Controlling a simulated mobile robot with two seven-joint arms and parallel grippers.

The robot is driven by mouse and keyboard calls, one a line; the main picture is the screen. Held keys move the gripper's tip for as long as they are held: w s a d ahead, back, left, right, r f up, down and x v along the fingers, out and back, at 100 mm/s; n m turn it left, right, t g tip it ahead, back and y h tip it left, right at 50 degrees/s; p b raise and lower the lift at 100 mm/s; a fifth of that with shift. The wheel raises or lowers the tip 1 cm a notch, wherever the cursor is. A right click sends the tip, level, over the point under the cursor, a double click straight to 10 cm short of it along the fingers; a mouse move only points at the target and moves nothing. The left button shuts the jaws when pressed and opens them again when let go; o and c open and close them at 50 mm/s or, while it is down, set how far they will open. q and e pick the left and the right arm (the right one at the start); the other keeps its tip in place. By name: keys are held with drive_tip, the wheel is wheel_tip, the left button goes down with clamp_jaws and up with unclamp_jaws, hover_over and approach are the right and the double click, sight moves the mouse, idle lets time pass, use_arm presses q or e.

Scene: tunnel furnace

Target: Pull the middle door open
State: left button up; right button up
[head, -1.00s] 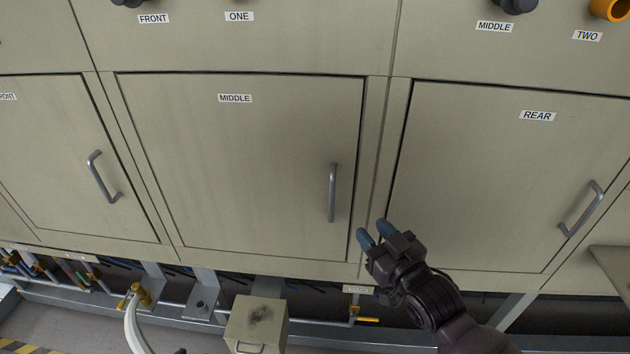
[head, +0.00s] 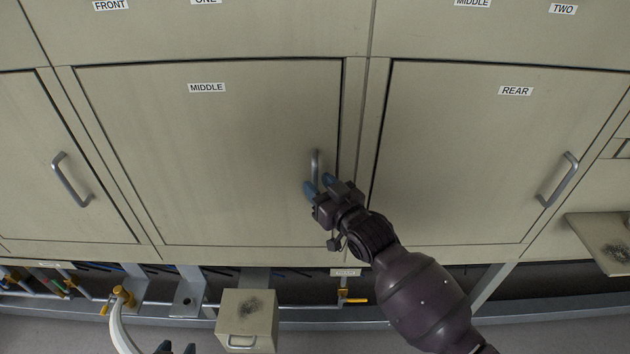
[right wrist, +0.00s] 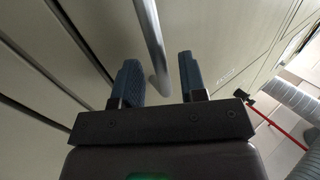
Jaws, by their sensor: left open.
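The middle door (head: 215,165) is a beige panel labelled MIDDLE and looks closed in its frame. Its grey vertical bar handle (head: 316,163) is near the door's right edge; its lower part is hidden by my right gripper. My right gripper (head: 321,186) is at the handle's lower end with its blue fingers apart. In the right wrist view, the handle (right wrist: 150,45) runs down between the two open fingers (right wrist: 160,82), with gaps on both sides.
The rear door (head: 490,150) is closed to the right, and another closed door (head: 50,170) is to the left. Below are a small beige box (head: 247,318), a yellow-handled valve (head: 355,300) and pipes. A shelf (head: 600,240) juts out at right.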

drive_tip(key=shift+x, duration=0.95)
clamp_jaws()
